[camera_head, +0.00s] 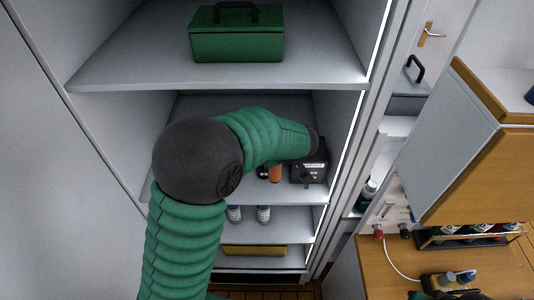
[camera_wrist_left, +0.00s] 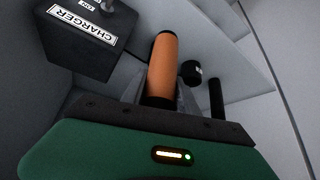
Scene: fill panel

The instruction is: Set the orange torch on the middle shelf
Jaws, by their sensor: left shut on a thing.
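The orange torch (camera_wrist_left: 163,65) is a cylinder with a dark end. It sits between the fingers of my left gripper (camera_wrist_left: 162,98), which is shut on it. In the head view the torch (camera_head: 275,174) shows below my green forearm, over the middle shelf (camera_head: 290,197), just left of the black charger box. The gripper itself is hidden there by my arm. I cannot tell whether the torch touches the shelf.
The black charger (camera_head: 311,168) stands at the shelf's right side; it also shows in the wrist view (camera_wrist_left: 88,38). Dark cylindrical things (camera_wrist_left: 191,72) are close to the torch's other side. A green toolbox (camera_head: 237,38) is on the shelf above. Bottles (camera_head: 264,214) stand on the shelf below.

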